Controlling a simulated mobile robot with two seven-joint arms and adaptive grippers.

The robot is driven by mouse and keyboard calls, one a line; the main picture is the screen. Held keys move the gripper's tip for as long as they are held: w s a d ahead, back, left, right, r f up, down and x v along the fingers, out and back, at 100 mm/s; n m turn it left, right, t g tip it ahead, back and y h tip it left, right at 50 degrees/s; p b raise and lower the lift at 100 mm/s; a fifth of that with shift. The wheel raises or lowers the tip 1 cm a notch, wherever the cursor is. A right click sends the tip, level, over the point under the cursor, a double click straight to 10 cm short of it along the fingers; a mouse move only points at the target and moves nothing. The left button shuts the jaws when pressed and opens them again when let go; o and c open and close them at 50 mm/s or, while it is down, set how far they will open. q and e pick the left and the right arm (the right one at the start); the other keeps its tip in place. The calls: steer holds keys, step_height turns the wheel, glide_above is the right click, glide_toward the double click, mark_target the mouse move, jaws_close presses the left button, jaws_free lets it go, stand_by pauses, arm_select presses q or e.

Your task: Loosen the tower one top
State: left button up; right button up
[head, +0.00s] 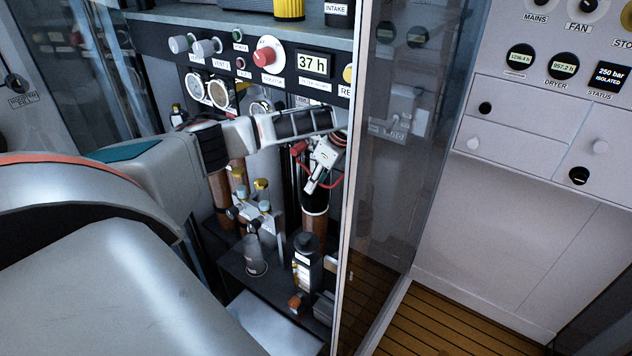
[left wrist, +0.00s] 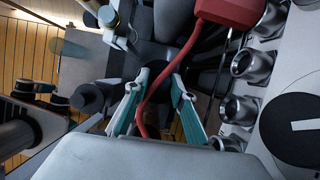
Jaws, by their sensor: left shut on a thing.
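My left gripper (head: 320,172) reaches down over the right-hand copper-brown tower (head: 314,232), just behind the clear door's edge. In the left wrist view its teal-lined fingers (left wrist: 161,84) are closed around a dark top (left wrist: 155,60), mostly hidden between them. A red hose (left wrist: 160,80) runs from a red block (left wrist: 230,10) down between the fingers. The hose also loops beside the gripper in the head view. A second brown tower (head: 222,200) stands to the left, partly behind my arm. My right gripper is not in view.
The clear door (head: 395,150) stands open close to the right of my gripper. Above is a panel with knobs, gauges and a "37 h" display (head: 312,63). Valves (head: 256,208), a clear cup (head: 255,256) and a black bottle (head: 306,260) crowd the space below.

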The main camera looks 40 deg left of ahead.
arm_select(q)
steer(key=o, duration=1.1)
